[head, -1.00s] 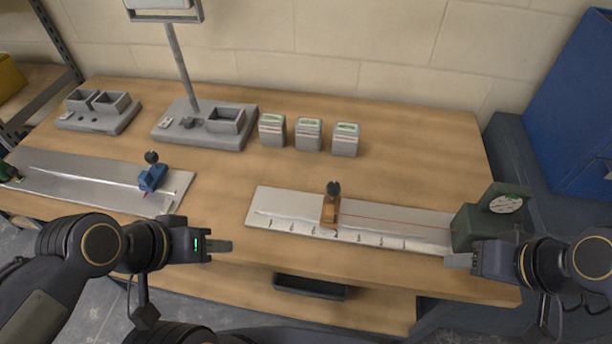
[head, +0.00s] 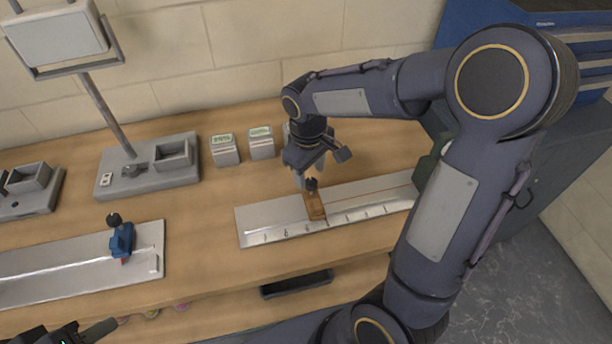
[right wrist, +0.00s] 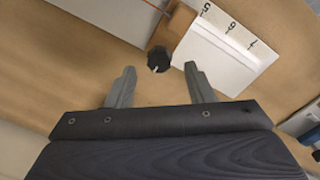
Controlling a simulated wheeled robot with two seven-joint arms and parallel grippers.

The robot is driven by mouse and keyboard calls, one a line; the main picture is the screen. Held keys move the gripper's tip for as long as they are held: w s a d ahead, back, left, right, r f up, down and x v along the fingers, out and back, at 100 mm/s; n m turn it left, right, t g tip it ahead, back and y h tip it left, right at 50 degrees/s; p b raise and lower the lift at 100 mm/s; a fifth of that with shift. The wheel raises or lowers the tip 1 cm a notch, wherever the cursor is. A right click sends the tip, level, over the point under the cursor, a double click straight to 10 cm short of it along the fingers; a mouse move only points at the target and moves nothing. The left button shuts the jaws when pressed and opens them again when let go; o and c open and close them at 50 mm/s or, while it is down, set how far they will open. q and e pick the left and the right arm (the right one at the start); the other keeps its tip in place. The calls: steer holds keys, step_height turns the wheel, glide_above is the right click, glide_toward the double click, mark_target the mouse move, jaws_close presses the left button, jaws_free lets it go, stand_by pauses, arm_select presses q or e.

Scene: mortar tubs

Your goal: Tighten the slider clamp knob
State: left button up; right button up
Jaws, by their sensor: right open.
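An orange-brown slider (head: 315,206) with a black clamp knob (head: 311,184) sits on the white, number-marked rail plate (head: 270,227). My right gripper (head: 307,178) is open just above and behind the knob. In the right wrist view the black knob (right wrist: 159,60) lies just beyond my two spread fingertips (right wrist: 160,78), roughly centred between them, with nothing held. The orange slider (right wrist: 174,30) shows behind it. A blue slider (head: 122,241) with its own black knob sits on the grey plate at left. My left gripper (head: 98,332) is at the bottom left, partly cut off, apart from everything.
Grey boxes with green labels (head: 261,143) stand behind the rail plate, one partly hidden by my right arm. A grey device with a post and screen (head: 145,168) stands at back left. My right arm hides the plate's right end. Bare table (head: 200,220) lies between the plates.

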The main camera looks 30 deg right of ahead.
mark_target(311, 184)
steer(key=shift+f, duration=1.35)
steer(key=shift+d, duration=0.1)
steer(key=c, duration=1)
